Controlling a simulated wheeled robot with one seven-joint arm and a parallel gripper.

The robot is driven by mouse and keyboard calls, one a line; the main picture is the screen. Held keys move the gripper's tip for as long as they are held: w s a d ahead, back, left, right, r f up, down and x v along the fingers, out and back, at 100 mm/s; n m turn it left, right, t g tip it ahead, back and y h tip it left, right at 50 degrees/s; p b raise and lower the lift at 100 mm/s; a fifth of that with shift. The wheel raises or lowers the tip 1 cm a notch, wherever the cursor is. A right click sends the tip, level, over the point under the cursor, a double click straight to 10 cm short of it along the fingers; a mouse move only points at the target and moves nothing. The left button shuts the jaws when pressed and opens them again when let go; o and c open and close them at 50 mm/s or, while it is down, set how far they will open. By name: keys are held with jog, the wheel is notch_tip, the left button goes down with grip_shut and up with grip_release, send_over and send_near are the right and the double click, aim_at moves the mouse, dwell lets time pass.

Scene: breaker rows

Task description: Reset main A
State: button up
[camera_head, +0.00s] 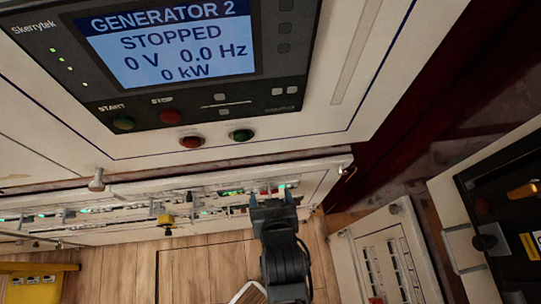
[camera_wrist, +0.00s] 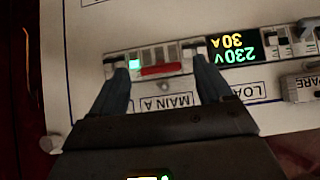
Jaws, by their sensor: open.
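The main A breaker (camera_wrist: 160,60) is in the wrist view, a row of grey-white segments with a red bar and a lit green window at its left end. The MAIN A label (camera_wrist: 167,102) lies just below it in the picture. My gripper (camera_wrist: 160,78) is open, with one blue-grey finger near each end of the breaker. Nothing is held, and I cannot tell whether the fingers touch the panel. In the head view my gripper (camera_head: 271,199) is at the right part of the breaker panel, and the breaker's red part (camera_head: 268,189) shows just beyond its fingertips.
The generator 2 screen (camera_head: 165,42) reads STOPPED, 0 V. A yellow part (camera_head: 165,220) sticks out from the breaker panel. Another white panel (camera_head: 385,255) stands at lower right.

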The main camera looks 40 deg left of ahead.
jog(key=v, duration=0.7)
dwell(0.5)
jog(key=s+d+r+m+t+h, duration=0.1)
jog(key=s+d+r+m+t, duration=0.2)
jog(key=d, duration=0.7)
jog(key=s+d+r+m+t+h, duration=0.2)
jog(key=d+r+m, duration=0.15)
jog(key=d, duration=0.65)
jog(key=s+d+r+m+t+h, duration=0.1)
jog(key=s+d+r+h, duration=0.1)
jog(key=d+r, duration=0.3)
jog(key=s+d+r+m+t+h+b, duration=0.1)
jog(key=s+d+r, duration=0.4)
jog(key=r, duration=0.5)
jog(key=shift+s+d+m+t+h, duration=0.25)
jog(key=shift+d+m+t+h, duration=0.45)
jog(key=shift+d+m+t, duration=0.1)
